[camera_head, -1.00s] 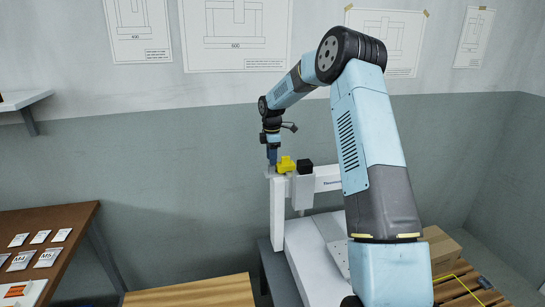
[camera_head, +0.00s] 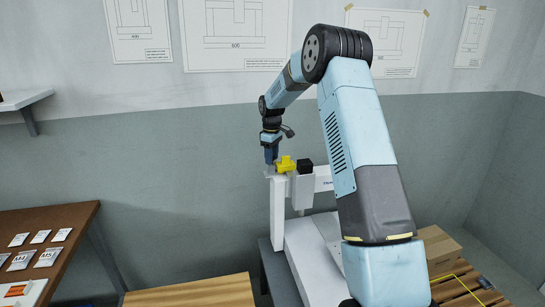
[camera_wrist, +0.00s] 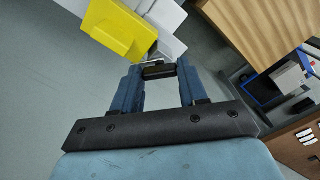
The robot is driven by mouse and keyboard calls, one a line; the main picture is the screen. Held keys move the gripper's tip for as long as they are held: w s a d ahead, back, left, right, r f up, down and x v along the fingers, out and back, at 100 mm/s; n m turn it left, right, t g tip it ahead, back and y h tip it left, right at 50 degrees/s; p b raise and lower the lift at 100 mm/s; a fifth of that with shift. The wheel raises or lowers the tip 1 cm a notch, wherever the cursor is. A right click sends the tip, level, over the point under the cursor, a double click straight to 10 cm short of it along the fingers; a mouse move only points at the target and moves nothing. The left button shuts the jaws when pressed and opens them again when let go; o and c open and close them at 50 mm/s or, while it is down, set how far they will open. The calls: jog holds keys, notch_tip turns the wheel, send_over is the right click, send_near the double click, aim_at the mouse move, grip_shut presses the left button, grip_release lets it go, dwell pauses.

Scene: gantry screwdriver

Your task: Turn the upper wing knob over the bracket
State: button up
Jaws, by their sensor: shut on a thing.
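My gripper (camera_wrist: 159,78) points down at the left end of a white gantry. In the wrist view its two blue fingers are shut on a small dark piece, which I take to be the upper wing knob (camera_wrist: 158,71). In the head view my gripper (camera_head: 271,160) hides the knob, just left of a yellow part (camera_head: 286,164). The yellow part also shows in the wrist view (camera_wrist: 117,28), beyond the fingers. A thin pale edge beside the fingertips may be the bracket; most of it is hidden.
The white gantry post (camera_head: 277,215) stands under my gripper. A black block (camera_head: 305,166) sits right of the yellow part. A wooden top (camera_head: 190,292) is at the lower front, and a brown rack (camera_head: 45,240) with labelled packets at the left. The space left of the gantry is free.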

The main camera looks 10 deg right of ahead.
jog(key=m, duration=0.5)
jog(key=shift+w+r+m, duration=0.1)
jog(key=shift+m, duration=2.3)
jog(key=o, duration=1.1)
jog(key=shift+c, duration=0.2)
notch_tip(320, 180, up, 14)
jog(key=shift+f, duration=0.25)
